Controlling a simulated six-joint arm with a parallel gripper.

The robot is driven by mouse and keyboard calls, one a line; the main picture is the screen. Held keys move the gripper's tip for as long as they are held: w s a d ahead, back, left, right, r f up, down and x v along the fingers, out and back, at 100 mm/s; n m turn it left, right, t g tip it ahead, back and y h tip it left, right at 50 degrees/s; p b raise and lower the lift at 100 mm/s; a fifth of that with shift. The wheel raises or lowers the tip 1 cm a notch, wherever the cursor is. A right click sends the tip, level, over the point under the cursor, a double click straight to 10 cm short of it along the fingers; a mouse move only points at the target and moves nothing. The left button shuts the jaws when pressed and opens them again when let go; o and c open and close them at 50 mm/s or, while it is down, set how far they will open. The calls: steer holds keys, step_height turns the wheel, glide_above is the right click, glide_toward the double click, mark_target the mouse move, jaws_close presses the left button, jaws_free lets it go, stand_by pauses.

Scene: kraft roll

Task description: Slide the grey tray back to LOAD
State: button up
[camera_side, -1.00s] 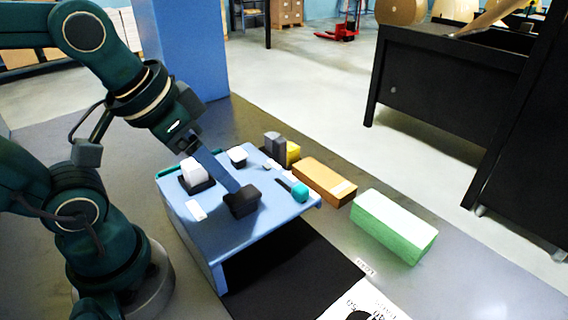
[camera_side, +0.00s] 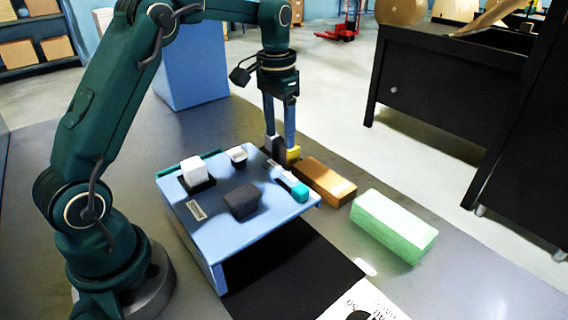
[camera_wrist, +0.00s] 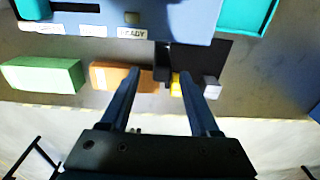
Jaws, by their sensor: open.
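A blue-grey slab (camera_side: 225,240) on side walls stands on the dark bench; I cannot tell for certain whether it is the grey tray. It also shows at the top of the wrist view (camera_wrist: 190,20). My gripper (camera_side: 280,139) points down just behind its far edge, by a dark grey upright block and a yellow block (camera_side: 293,155). The fingers (camera_wrist: 160,73) are apart in the wrist view. A dark post (camera_wrist: 162,60) shows between them; contact cannot be told. A READY label (camera_wrist: 132,33) is on the slab edge; I cannot read LOAD anywhere.
A white block (camera_side: 193,168), a dark block (camera_side: 241,202) and a teal-ended tool (camera_side: 298,191) lie on the slab. An orange-brown box (camera_side: 325,181) and a green box (camera_side: 393,226) stand at right. A black mat (camera_side: 285,275) lies in front.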

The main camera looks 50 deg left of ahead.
mark_target(279, 155)
steer(key=shift+w+a+f+g, duration=0.1)
steer(key=shift+f+g, duration=0.05)
steer(key=shift+f, duration=0.4)
steer(key=shift+a+f+g, duration=0.1)
steer(key=shift+f+g, duration=0.05)
steer(key=shift+f, duration=2.75)
jaws_close()
steer(key=shift+r, duration=0.1)
